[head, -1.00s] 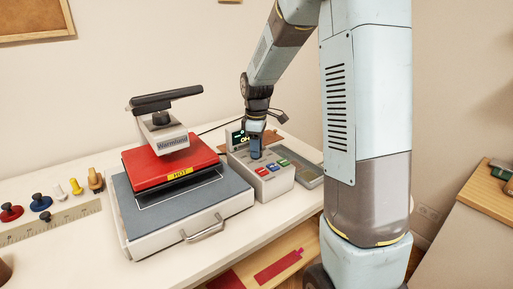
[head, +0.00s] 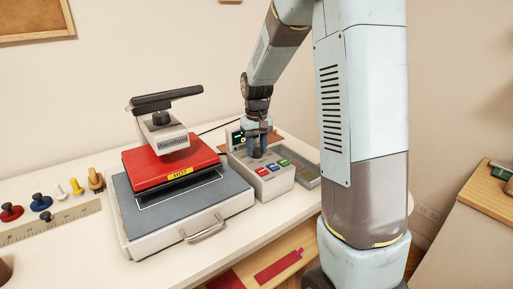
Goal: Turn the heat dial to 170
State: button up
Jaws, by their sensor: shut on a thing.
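The control box (head: 270,182) is a pale grey unit with red, blue and green buttons on its sloped top. It stands on the white table, right of the heat press. Its small dark display (head: 238,137) at the back is partly hidden by my gripper, and its reading is too small to make out. My gripper (head: 258,155) points down onto the top of the box, behind the buttons. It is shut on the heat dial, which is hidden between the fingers. I cannot see the dial's pointer or scale.
The heat press (head: 176,170) has a red upper plate marked HOT, a black handle and a grey base. A shallow grey tray (head: 308,175) lies right of the box. Several coloured knobs and a ruler (head: 50,225) lie at the left.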

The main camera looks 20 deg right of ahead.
jog(key=m, duration=0.4)
jog(key=shift+w+r+m, duration=0.1)
jog(key=shift+m, duration=0.2)
jog(key=m, duration=0.3)
jog(key=shift+m, duration=0.4)
jog(key=m, duration=0.3)
jog(key=shift+a, duration=0.1)
jog(key=shift+m, duration=2)
jog(key=o, duration=1.1)
jog(key=shift+c, duration=0.2)
